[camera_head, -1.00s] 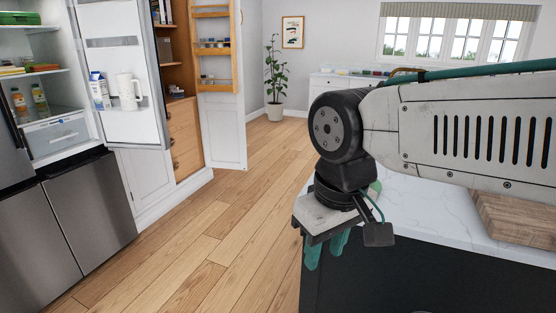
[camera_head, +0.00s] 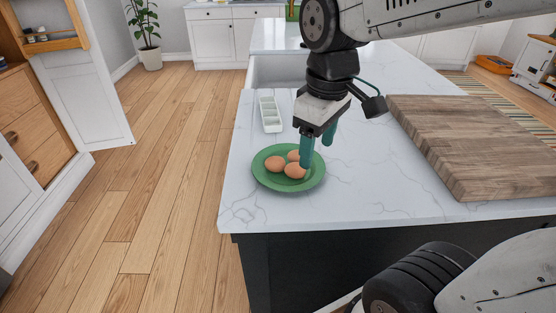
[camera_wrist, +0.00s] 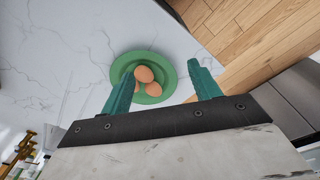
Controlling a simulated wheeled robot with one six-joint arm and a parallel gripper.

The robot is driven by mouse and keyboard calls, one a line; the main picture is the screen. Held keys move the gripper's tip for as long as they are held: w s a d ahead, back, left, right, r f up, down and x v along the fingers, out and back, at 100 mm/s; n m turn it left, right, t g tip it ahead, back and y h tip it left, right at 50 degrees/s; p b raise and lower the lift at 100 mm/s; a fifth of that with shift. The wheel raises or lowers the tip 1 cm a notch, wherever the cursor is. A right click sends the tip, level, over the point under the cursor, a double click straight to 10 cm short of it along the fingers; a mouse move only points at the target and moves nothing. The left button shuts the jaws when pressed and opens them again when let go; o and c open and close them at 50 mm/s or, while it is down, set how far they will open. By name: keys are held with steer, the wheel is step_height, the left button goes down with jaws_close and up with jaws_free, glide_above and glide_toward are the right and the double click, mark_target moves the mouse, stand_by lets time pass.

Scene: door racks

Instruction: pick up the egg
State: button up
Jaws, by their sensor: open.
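Three brown eggs lie together on a green plate (camera_head: 289,185) near the left front corner of the white marble counter. One egg (camera_head: 275,164) is at the left, one egg (camera_head: 295,171) at the front, and one egg (camera_head: 293,156) at the back. In the wrist view the eggs (camera_wrist: 144,74) and the plate (camera_wrist: 170,72) show beyond and between my fingers, one egg partly hidden. My gripper (camera_head: 318,150) points down with teal fingers over the plate's right side, open and empty. It also shows in the wrist view (camera_wrist: 160,85).
A white egg tray (camera_head: 270,115) lies behind the plate. A thick wooden board (camera_head: 480,145) covers the counter's right part. The counter's left edge is close to the plate. Bare marble (camera_head: 370,180) lies between plate and board.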

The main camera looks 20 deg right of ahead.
mark_target(275, 158)
steer(key=w+f+n, duration=0.2)
steer(key=w, duration=0.2)
steer(key=w+a+f+n, duration=0.1)
steer(key=w+f+n, duration=0.1)
steer(key=w, duration=0.3)
steer(key=w+f+n, duration=0.2)
steer(key=w+n, duration=0.2)
steer(key=w, duration=0.1)
steer(key=shift+a+f+g, duration=0.15)
steer(key=shift+f+g, duration=0.05)
steer(key=shift+g, duration=0.2)
steer(key=shift+w+f, duration=0.15)
steer(key=shift+f, duration=0.2)
steer(key=f, duration=0.7)
steer(key=shift+w+a+f, duration=0.1)
steer(key=shift+w+a, duration=0.15)
steer(key=shift+a, duration=0.05)
steer(key=c, duration=0.7)
